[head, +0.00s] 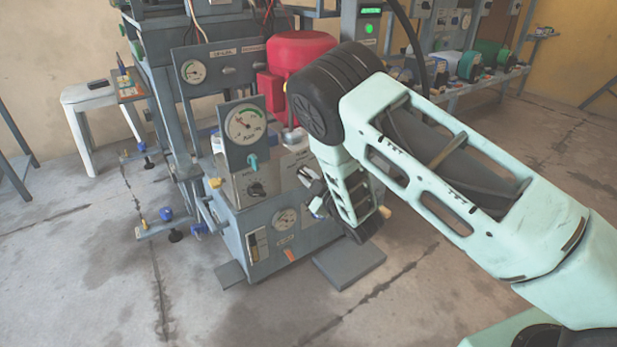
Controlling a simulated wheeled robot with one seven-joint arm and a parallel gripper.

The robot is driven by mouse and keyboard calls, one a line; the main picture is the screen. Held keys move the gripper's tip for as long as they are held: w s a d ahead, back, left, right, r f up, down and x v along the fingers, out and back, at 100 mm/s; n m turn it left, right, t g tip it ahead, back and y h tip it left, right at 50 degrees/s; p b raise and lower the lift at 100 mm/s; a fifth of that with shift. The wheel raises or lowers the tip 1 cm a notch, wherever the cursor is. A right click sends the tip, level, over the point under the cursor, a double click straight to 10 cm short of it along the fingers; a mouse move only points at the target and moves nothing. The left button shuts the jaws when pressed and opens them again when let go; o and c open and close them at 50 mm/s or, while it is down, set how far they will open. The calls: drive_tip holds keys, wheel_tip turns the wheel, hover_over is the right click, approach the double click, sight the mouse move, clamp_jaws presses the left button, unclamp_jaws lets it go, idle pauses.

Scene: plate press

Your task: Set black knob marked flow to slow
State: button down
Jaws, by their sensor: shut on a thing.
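My gripper (311,190) is at the right part of the press's metal front panel (232,186), coming in from the right. It is shut on what appears to be a black knob there; the fingers and wrist hide most of that knob, so its pointer and setting cannot be read. A second black knob (256,189) sits on the left part of the same panel, apart from my gripper. Small labels are above both places, too small to read, so I cannot tell by text which is marked flow.
A dial gauge on a grey plate (245,128) stands above the panel, with a teal knob (252,161) below it. A red motor housing (298,52) is behind. A lower gauge (286,219) and a grey foot plate (348,262) are below. Floor in front is clear.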

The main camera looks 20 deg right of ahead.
drive_tip(key=shift+f, duration=0.1)
drive_tip(key=c, duration=1.5)
unclamp_jaws()
drive_tip(key=shift+o, duration=0.2)
drive_tip(key=shift+s, duration=0.1)
drive_tip(key=b+v, duration=0.2)
drive_tip(key=v, duration=1.5)
drive_tip(key=shift+s, duration=0.1)
